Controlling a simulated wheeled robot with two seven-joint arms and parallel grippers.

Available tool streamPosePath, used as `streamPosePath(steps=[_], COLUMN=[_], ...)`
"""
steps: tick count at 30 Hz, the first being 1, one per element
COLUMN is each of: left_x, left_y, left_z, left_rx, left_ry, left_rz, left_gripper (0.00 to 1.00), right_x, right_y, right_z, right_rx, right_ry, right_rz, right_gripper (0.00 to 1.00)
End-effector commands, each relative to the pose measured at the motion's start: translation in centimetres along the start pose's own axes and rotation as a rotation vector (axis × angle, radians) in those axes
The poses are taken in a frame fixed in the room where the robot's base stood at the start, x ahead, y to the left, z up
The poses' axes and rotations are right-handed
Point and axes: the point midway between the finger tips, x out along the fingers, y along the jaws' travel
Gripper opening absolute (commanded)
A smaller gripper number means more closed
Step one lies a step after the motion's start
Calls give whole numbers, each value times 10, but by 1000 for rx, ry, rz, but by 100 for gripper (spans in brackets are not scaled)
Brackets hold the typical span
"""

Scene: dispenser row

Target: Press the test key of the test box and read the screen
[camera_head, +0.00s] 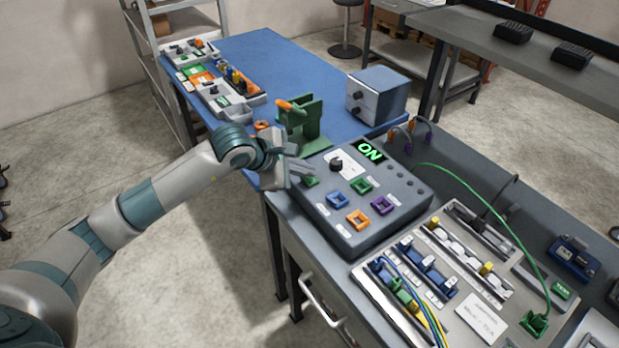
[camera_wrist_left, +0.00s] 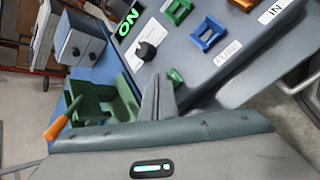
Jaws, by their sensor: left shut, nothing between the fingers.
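The grey test box (camera_head: 385,222) stands on the near bench, and its panel also fills the upper part of the left wrist view (camera_wrist_left: 205,65). Its screen (camera_head: 370,152) reads "ON" in green; the letters also show in the wrist view (camera_wrist_left: 128,20). A black knob (camera_head: 336,164) sits on a white plate. Green, blue, orange and purple square frames are on the panel. My left gripper (camera_head: 306,174) is shut and empty at the box's left edge, right by a small green part (camera_wrist_left: 175,77). Whether they touch, I cannot tell. My right gripper is out of view.
A green holder (camera_head: 305,125) with an orange-handled tool stands just behind my left gripper. A grey two-knob box (camera_head: 376,95) stands on the blue table (camera_head: 290,62). A wired terminal panel (camera_head: 480,312) lies to the right of the test box.

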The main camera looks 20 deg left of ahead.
Motion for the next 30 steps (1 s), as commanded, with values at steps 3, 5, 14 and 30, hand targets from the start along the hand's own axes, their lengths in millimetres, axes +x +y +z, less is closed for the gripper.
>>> streamPosePath(steps=[3, 5, 14, 30], left_x=[1, 1, 3, 5], left_y=[-1, -1, -2, -4], left_z=[-1, -1, -2, -4], left_rx=[0, 0, 0, 0], left_ry=[0, 0, 0, 1], left_rz=[0, 0, 0, -1], left_gripper=[0, 0, 0, 0], right_x=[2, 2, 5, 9], right_y=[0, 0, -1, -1], right_z=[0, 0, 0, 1], right_rx=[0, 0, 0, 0], right_ry=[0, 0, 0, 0], right_rz=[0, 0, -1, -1], right_gripper=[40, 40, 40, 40])
